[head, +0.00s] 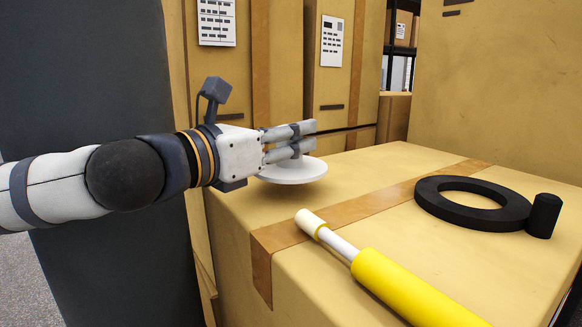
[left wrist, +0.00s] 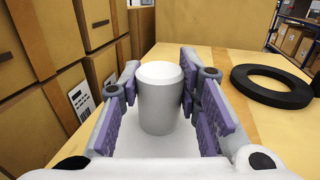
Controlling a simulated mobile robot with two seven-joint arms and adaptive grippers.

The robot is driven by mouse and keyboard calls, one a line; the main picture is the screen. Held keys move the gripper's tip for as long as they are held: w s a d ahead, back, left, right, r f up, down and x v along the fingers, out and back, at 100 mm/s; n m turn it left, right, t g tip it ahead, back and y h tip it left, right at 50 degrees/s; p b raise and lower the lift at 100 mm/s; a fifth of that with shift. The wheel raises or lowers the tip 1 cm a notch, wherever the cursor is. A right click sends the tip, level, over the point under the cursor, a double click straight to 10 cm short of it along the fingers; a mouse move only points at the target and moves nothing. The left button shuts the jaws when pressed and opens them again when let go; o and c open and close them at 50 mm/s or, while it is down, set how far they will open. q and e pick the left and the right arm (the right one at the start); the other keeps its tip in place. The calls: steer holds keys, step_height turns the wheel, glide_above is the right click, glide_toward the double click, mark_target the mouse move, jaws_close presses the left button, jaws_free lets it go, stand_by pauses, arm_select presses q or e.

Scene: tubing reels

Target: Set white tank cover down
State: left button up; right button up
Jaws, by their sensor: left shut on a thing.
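The white tank cover (head: 290,173) is a flat round disc with a stubby upright knob. In the left wrist view the knob (left wrist: 160,100) stands between the finger pads, above the pale disc. My left gripper (head: 308,135) comes in from the left, its fingers level, and is shut on the knob. The disc is roughly level, low over the near-left part of the cardboard box top (head: 370,165). I cannot tell whether its underside touches the box. The fingers hide most of the knob in the head view. My right gripper is not in view.
A yellow cylinder with a white rod (head: 405,290) lies in front. Tall cartons (head: 500,80) stand behind. The box top between cover and ring is clear.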

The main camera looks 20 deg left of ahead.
mark_target(279, 163)
arm_select(q)
step_height(279, 163, down, 4)
steer(key=shift+w+r+b, duration=0.1)
steer(key=shift+w+b, duration=0.05)
steer(key=shift+b, duration=0.6)
steer(key=shift+r, duration=0.25)
steer(key=o, duration=1.1)
steer(key=shift+f, duration=0.15)
steer(key=shift+o, duration=0.2)
